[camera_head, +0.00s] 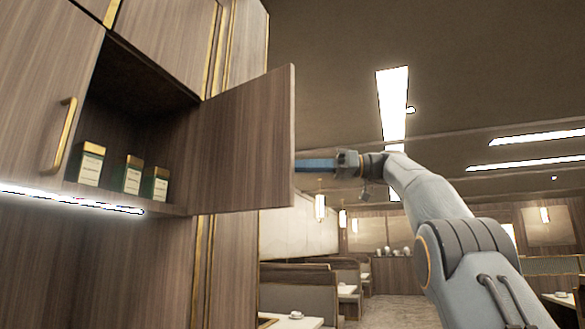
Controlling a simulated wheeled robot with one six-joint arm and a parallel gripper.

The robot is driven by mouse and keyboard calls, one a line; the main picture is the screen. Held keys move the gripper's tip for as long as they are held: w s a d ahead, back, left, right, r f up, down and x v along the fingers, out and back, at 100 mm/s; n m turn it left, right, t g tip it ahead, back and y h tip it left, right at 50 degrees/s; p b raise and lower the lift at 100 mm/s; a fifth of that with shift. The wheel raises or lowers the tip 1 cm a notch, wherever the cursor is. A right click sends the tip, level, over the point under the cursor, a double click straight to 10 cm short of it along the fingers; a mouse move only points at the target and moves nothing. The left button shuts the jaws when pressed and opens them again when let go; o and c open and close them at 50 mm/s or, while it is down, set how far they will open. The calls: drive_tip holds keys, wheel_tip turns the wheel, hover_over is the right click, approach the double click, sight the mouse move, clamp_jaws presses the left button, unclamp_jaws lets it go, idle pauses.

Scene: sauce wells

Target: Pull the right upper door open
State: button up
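The right upper door (243,143) is a brown wooden panel that stands swung well out from the wall cabinet. Its back or inner face shows, and its handle is hidden from this view. My gripper (318,165) is at the door's outer edge, reaching in from the right. Its blue finger part goes behind the door edge, so the fingertips are hidden. I cannot tell whether it touches or grips anything. The opened compartment (135,75) shows its dark interior and shelf.
Several small green and white boxes (132,175) stand in the open compartment. The left door (45,75) is shut, with a gold handle (64,135). A bright light strip (70,200) runs under the cabinet. Booths and tables (300,290) stand farther back. Open air surrounds my arm.

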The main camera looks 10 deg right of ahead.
drive_tip(key=d, duration=0.2)
drive_tip(key=s+d, duration=0.1)
drive_tip(key=d, duration=0.2)
drive_tip(key=shift+p, duration=0.4)
drive_tip(key=w+a+f+m+t+h, duration=0.1)
drive_tip(key=w+f+m+t+h, duration=0.1)
drive_tip(key=w+f+m, duration=0.45)
drive_tip(key=w+a+f+m+t+h, duration=0.2)
drive_tip(key=w+f+m, duration=0.15)
drive_tip(key=f, duration=0.55)
wheel_tip(320, 180, down, 22)
drive_tip(key=s+a+m+g+h, duration=0.1)
drive_tip(key=s+m+g+h, duration=0.15)
drive_tip(key=m+h, duration=0.3)
drive_tip(key=s+f+m+g+h+b, duration=0.1)
drive_tip(key=s+f+h, duration=0.1)
drive_tip(key=s+f, duration=0.6)
drive_tip(key=s+f+m+g+h, duration=0.1)
drive_tip(key=s+f+h, duration=0.1)
drive_tip(key=s+f, duration=0.65)
drive_tip(key=s+d+f+n+g+h, duration=0.1)
drive_tip(key=s+f+h, duration=0.3)
drive_tip(key=s+f, duration=1.3)
drive_tip(key=s+d, duration=0.1)
drive_tip(key=s, duration=0.2)
drive_tip(key=shift+s+d+f+n, duration=0.2)
drive_tip(key=shift+s+f+n, duration=0.1)
drive_tip(key=shift+s+n, duration=0.05)
